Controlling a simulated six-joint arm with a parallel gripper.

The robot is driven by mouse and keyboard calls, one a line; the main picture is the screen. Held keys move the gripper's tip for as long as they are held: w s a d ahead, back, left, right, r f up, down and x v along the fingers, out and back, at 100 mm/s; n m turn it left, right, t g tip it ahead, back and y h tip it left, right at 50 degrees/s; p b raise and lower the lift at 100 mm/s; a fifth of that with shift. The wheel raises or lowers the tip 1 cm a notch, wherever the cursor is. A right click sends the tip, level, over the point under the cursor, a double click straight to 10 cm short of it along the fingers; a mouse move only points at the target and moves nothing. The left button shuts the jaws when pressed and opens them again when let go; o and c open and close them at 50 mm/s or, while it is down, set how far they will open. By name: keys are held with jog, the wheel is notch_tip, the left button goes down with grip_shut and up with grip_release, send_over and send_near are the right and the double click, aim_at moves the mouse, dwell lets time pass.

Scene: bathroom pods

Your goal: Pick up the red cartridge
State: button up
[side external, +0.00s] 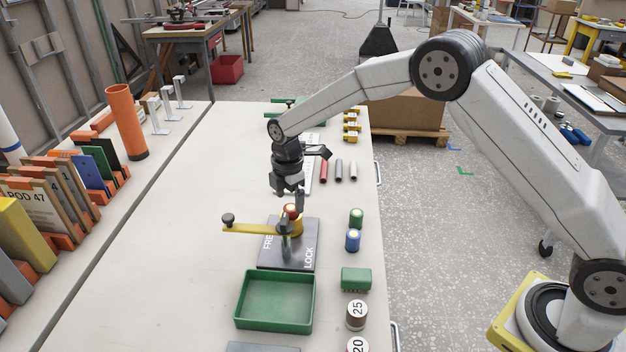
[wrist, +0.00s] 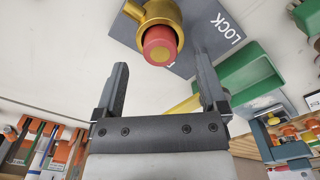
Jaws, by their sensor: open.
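The red cartridge (side external: 291,208) has a yellowish end and sits upright in a brass holder (side external: 296,226) on the dark FREE/LOCK plate (side external: 303,253). In the wrist view the red cartridge (wrist: 159,46) sticks out of the brass holder (wrist: 150,12), just beyond the fingertips and roughly centred between them. My gripper (side external: 298,200) is open and empty, right by the cartridge's top; its two fingers (wrist: 162,66) are spread apart in the wrist view. A yellow lever (side external: 256,229) with a black knob extends left from the holder, towards the FREE side.
A green tray (side external: 239,305) stands in front of the plate. Green and blue cylinders (side external: 353,240), a green block (side external: 356,279) and numbered round pieces line the right edge. An orange tube (side external: 124,120) and racks stand left. The table's left-centre is clear.

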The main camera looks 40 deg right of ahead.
aim_at(291, 215)
jog(key=shift+d+f, duration=0.1)
jog(key=shift+f, duration=1.35)
grip_shut()
jog(key=shift+r, duration=0.2)
